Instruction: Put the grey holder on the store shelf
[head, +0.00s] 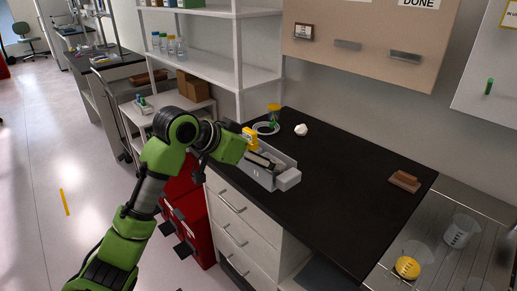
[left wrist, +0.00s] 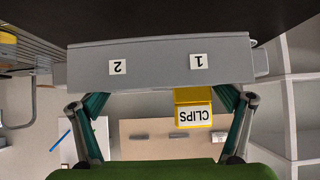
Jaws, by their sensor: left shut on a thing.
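The grey holder (head: 263,178) is a long open tray near the left front corner of the black bench in the head view. My left gripper (head: 240,154) is at its left end, partly hiding it. In the left wrist view the holder's grey wall (left wrist: 155,70), with labels 1 and 2 upside down, spans between the fingers, which are shut on it. A yellow box marked CLIPS (left wrist: 193,108) shows beside it. I cannot tell whether the holder touches the bench. White shelves (head: 218,57) stand behind to the left. My right gripper is not in view.
A yellow-topped jar (head: 274,111) and a white crumpled piece (head: 301,129) are at the back of the bench (head: 340,190). A brown block (head: 404,181) lies at its right. Bottles (head: 166,43) stand on the middle shelf; its right part is clear.

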